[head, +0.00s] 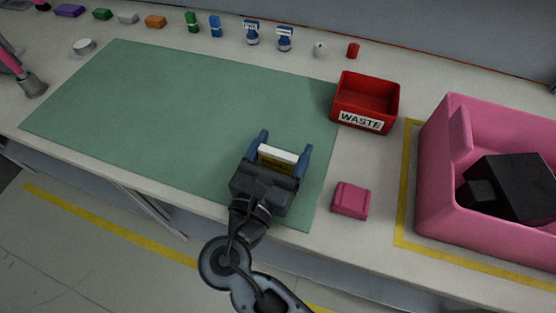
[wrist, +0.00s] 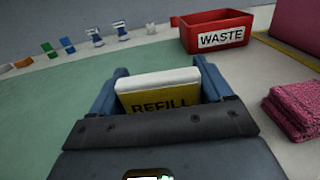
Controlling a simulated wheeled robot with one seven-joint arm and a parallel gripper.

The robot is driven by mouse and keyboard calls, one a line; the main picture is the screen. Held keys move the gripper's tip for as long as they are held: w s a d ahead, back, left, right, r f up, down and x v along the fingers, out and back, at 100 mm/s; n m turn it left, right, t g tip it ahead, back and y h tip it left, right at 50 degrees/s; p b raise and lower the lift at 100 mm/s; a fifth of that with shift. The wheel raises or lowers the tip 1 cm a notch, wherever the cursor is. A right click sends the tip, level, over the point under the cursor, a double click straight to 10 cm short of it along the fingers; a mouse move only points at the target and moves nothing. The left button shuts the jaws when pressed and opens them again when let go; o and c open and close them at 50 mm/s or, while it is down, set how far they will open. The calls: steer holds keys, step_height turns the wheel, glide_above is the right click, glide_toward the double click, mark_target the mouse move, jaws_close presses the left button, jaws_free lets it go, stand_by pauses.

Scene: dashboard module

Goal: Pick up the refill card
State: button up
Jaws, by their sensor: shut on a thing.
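The refill card (head: 279,154) is a flat yellow and white piece between the fingers of my gripper (head: 284,148). In the wrist view the card (wrist: 158,90) shows a white top edge and the black word REFILL on a yellow face. The blue fingers of my gripper (wrist: 158,82) stand on both sides of it, shut on it. The gripper's dark palm hides the lower part of the card. The card is over the right part of the green mat (head: 180,100); I cannot tell its exact height above the mat.
A red WASTE bin (head: 344,99) stands behind and right of the gripper. A folded pink cloth (head: 351,200) lies to the right, beside a large pink crate (head: 437,190) holding a black box (head: 512,188). Several small items line the back edge. The mat's left is clear.

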steer(key=c, duration=0.3)
